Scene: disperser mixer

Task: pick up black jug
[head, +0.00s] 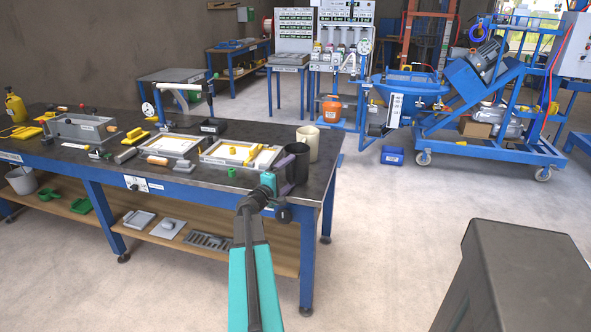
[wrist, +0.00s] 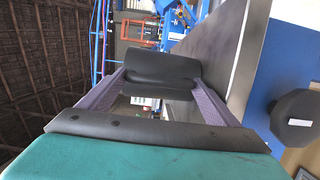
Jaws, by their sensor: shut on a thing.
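The black jug (head: 299,162) is upright at the front right corner of the workbench (head: 240,185). My gripper (head: 284,168) comes from the front, with a purple finger against the jug's left side. In the wrist view, my gripper (wrist: 160,85) has its two purple fingers reaching to either side of the dark jug (wrist: 165,66), shut on it. I cannot tell whether the jug's base touches the bench top.
A cream jug (head: 307,142) stands just behind the black jug. Framed trays (head: 242,153) lie to the left. A dark knob-like thing (wrist: 295,118) with a white label is at the right in the wrist view. A grey box-like thing (head: 515,280) fills the lower right.

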